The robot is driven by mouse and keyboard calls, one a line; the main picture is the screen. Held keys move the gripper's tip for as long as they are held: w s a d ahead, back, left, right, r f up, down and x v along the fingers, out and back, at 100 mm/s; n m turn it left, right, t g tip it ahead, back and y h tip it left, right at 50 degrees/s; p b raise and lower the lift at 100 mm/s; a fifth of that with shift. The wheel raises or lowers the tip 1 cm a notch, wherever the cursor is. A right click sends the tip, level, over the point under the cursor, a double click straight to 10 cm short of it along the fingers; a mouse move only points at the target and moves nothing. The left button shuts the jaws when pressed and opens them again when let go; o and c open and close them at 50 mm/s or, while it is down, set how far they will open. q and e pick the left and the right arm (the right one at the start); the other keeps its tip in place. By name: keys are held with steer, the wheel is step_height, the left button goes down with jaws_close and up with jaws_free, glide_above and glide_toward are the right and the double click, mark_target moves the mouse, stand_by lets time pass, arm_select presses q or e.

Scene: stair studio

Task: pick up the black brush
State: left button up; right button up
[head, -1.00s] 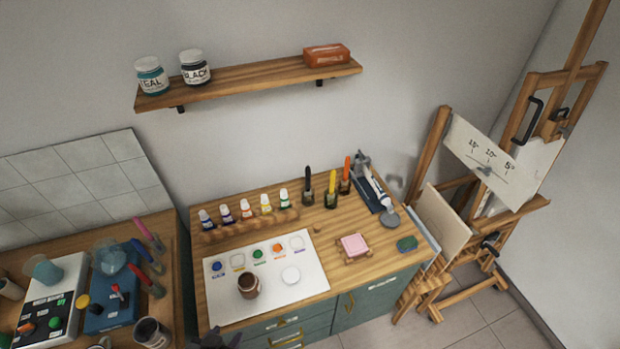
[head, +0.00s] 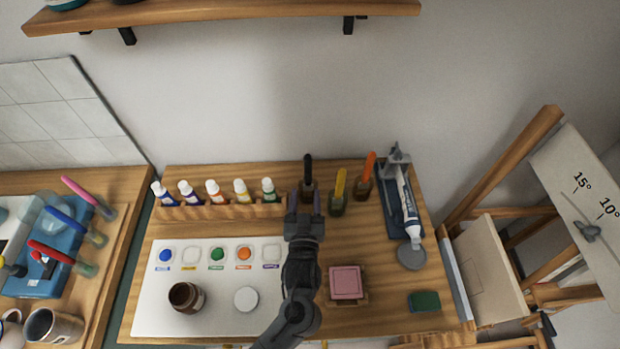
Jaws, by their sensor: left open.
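The black brush (head: 308,168) stands upright in a small dark jar at the back of the wooden desk, in front of the wall. A yellow brush (head: 340,184) and an orange brush (head: 369,165) stand in similar jars to its right. My left gripper (head: 305,200) is open over the desk, its fingers pointing toward the black brush's jar. In the picture the fingers lie on either side of the lower part of that jar; whether they touch it I cannot tell. The gripper hides part of the jar. My right gripper is not in view.
Several paint tubes stand in a wooden rack (head: 228,210) to the left. A white sheet (head: 215,312) holds paint dabs and a brown jar (head: 186,297). A pink block (head: 345,282), a green sponge (head: 424,301) and a blue tray (head: 392,228) lie right. A shelf (head: 230,12) hangs above.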

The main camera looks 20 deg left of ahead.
mark_target(308, 169)
arm_select(q)
steer(key=x, duration=0.4)
steer(key=shift+w+d+r, duration=0.1)
steer(key=shift+r, duration=0.15)
steer(key=shift+p+x, duration=0.35)
steer(key=shift+x, duration=0.65)
steer(key=shift+f+x, duration=0.15)
steer(key=shift+x, duration=0.95)
steer(key=shift+f+x, duration=0.15)
steer(key=shift+x, duration=0.9)
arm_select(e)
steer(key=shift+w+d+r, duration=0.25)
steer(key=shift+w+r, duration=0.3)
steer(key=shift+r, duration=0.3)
arm_select(q)
steer(key=shift+c, duration=0.5)
jaws_close()
